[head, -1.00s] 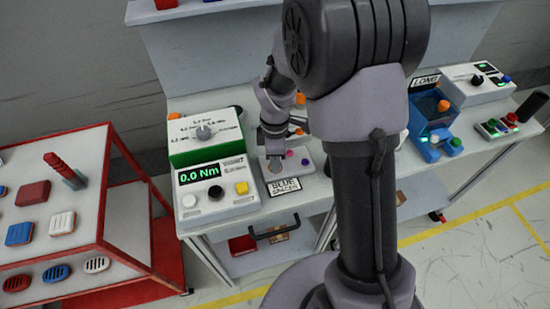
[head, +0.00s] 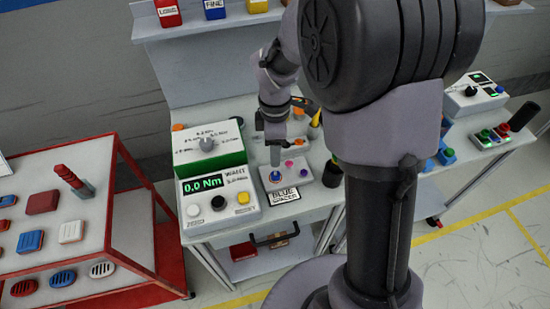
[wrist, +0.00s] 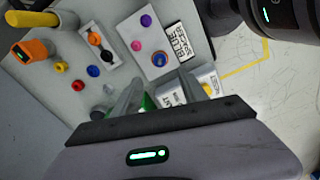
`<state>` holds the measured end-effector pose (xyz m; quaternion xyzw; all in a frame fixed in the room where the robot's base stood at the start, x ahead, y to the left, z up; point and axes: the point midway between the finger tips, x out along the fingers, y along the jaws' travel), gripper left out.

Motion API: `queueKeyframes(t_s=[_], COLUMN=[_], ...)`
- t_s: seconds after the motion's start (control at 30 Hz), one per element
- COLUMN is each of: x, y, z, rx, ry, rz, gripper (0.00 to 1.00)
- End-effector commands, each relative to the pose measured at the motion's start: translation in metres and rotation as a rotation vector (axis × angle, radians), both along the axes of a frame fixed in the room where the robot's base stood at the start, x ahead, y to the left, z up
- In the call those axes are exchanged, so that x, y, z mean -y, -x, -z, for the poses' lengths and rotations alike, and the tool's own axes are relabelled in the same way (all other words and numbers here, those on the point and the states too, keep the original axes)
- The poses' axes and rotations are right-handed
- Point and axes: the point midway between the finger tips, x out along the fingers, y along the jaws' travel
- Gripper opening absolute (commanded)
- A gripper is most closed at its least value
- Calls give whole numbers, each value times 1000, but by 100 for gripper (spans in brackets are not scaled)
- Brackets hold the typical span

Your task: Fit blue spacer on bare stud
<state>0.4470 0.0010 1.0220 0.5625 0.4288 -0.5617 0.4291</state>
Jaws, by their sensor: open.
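The grey plate (head: 298,174) lies on the bench behind the BLUE SPACER label (head: 283,195). A blue spacer (head: 276,176) sits at the plate's left end, apparently around a stud; it also shows in the wrist view (wrist: 158,59). Magenta and purple pieces (wrist: 136,45) (wrist: 146,20) occupy other places on the plate. My gripper (head: 275,163) is above the blue spacer in the head view. In the wrist view its fingers (wrist: 168,92) are apart, with nothing held between them. How fully the spacer is seated cannot be told.
The torque meter (head: 218,195) stands close left of the plate. A black cylinder (head: 332,175) is close right. A red cart (head: 95,220) stands at left.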

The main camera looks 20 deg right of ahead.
Motion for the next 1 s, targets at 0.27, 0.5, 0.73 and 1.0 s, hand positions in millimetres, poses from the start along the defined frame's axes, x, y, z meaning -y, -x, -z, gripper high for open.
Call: queueKeyframes(t_s=[0.27,0.5,0.73,1.0], x=[0,0,0,-6], y=[0,0,0,26], z=[-62,-67,-66,-94], rx=[0,-1,-1,82], ry=[0,1,1,-38], rz=[-1,0,0,251], gripper=[50,50,50,50])
